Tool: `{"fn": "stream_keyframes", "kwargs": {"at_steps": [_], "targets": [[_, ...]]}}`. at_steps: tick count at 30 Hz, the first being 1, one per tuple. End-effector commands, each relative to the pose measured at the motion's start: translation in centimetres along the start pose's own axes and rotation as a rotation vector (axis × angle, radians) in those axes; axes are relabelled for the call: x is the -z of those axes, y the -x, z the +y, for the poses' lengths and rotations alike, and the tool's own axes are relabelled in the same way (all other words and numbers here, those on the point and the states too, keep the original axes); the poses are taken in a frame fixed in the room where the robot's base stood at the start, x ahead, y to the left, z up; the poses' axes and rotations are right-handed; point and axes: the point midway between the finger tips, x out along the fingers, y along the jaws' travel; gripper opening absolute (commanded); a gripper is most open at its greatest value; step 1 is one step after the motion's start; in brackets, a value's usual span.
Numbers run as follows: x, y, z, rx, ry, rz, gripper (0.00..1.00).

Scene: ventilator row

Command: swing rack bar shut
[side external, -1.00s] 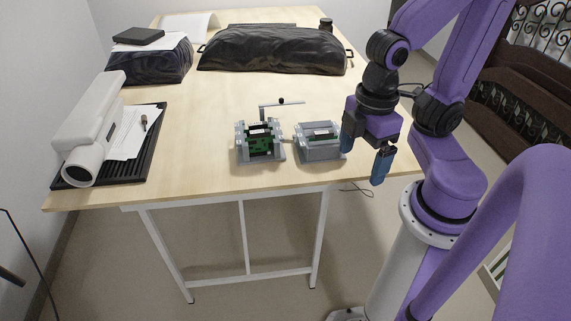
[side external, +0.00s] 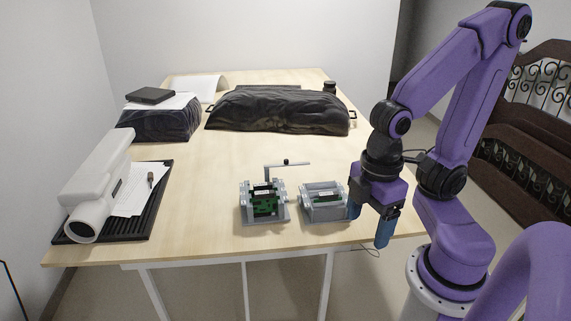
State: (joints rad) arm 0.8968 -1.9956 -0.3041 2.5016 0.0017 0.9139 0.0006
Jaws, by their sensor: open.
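The grey rack bar (side external: 295,164) with a small black knob is level on a thin post at the back of the left rack. It points to the right, behind the racks. The left rack (side external: 262,208) is grey and holds green circuit boards. A second grey rack (side external: 323,204) stands just right of it with something low inside. My gripper (side external: 368,223) is open and empty, with blue fingertips pointing down. It is right of the second rack, near the table's front edge. Its left fingertip overlaps that rack's right side in the picture; I cannot tell if they touch.
A white cylindrical device (side external: 96,190) and papers (side external: 138,198) lie on a black ribbed tray at the left. Black covered bundles (side external: 278,110) lie at the back. The table (side external: 215,160) is clear between the bundles and the racks.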

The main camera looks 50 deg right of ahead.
Motion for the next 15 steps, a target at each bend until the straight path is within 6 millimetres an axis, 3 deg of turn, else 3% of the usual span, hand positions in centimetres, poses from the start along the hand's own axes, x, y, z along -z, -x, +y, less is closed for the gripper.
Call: {"fn": "stream_keyframes", "kwargs": {"at_steps": [1,3,8,15], "targets": [[0.2,0.1,0.1,0.000,-0.008,0.000,0.60],[0.8,0.3,0.6,-0.001,-0.035,-0.001,0.44],[3.9,1.5,3.5,-0.005,-0.180,-0.003,0.44],[8.7,3.5,11.8,-0.011,-0.488,-0.009,0.44]]}}
